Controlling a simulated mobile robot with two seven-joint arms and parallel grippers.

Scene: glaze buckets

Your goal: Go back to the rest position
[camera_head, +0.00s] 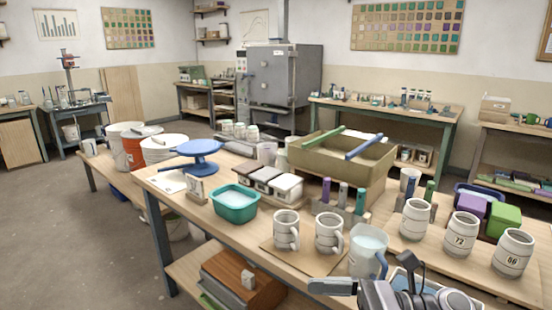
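Part of what appears to be my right arm and gripper (345,288) shows at the bottom edge, right of centre, in front of the worktable. A pale grey finger-like part points left. A dark part rises to its right, and I cannot tell whether the gripper is open or shut. I see nothing clearly held in it. It is close in the picture to a clear jug (366,252) with a blue handle. My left arm and gripper are not in view.
The worktable holds two mugs on a board (268,253), numbered jars (460,234), a teal tub (235,203), a blue turntable (199,148) and a large tan box (335,166). Buckets (133,152) stand on the left bench. The floor (50,230) at left is clear.

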